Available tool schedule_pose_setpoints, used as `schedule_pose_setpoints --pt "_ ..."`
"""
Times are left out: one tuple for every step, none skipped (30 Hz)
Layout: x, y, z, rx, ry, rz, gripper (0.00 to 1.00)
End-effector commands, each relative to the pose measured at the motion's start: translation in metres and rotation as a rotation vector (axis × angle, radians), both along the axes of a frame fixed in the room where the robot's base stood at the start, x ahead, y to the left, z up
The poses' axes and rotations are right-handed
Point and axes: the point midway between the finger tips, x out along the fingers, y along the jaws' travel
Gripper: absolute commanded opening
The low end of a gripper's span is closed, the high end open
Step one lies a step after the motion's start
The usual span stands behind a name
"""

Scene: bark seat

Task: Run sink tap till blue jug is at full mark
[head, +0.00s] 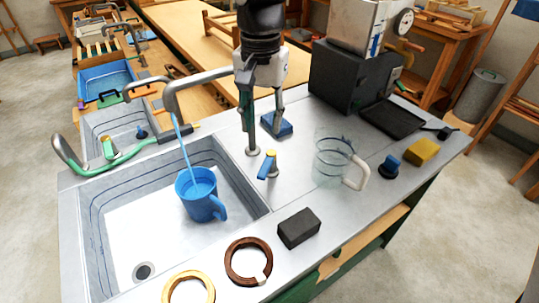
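The blue jug (196,208) stands upright in the large sink basin, handle to the lower right. A thin stream of water (184,150) falls from the tap spout (190,83) into its mouth. I cannot make out the water level or a full mark. The tap's lever (267,166), blue with a yellow top, stands on the counter right of the basin. My gripper (263,122) is open and empty, fingers apart, above the counter behind the lever and apart from it. It hides part of the tap's upright pipe.
A blue sponge (277,126) lies just behind my gripper. A clear jug (330,160) stands to the right, a black block (299,228) in front. Rings (249,261) lie at the front edge. A green hose (130,158) lies left; a dark machine (350,78) stands behind.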

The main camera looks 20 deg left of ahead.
Motion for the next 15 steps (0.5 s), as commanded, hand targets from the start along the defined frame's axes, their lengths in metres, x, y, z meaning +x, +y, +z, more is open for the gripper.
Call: schedule_pose_setpoints --pt "-0.001 0.0 -0.005 -0.002 0.002 0.0 0.38" --pt "-0.001 0.0 -0.008 -0.003 0.003 0.0 0.38" --pt "-0.001 0.0 -0.014 -0.003 0.003 0.0 0.38" --pt "-0.001 -0.001 -0.019 -0.004 0.004 0.0 0.38" --pt "-0.001 -0.001 -0.024 -0.003 0.004 0.0 0.38" --pt "-0.001 -0.001 -0.032 -0.004 0.004 0.0 0.38" --pt "-0.001 -0.001 -0.038 -0.004 0.004 0.0 0.38" --pt "-0.001 -0.001 -0.044 -0.004 0.004 0.0 0.38" --pt "-0.001 -0.001 -0.052 -0.004 0.004 0.001 0.38" --pt "-0.001 -0.001 -0.058 -0.004 0.005 0.001 0.38" --pt "-0.001 -0.001 -0.064 -0.004 0.003 0.001 0.38" --pt "-0.001 -0.001 -0.072 -0.004 0.004 0.001 0.38" --pt "-0.001 -0.001 -0.078 -0.004 0.004 0.001 0.38" --pt "-0.002 -0.001 -0.084 -0.004 0.005 0.002 0.38" --pt "-0.001 -0.001 -0.091 -0.003 0.003 0.001 0.38"
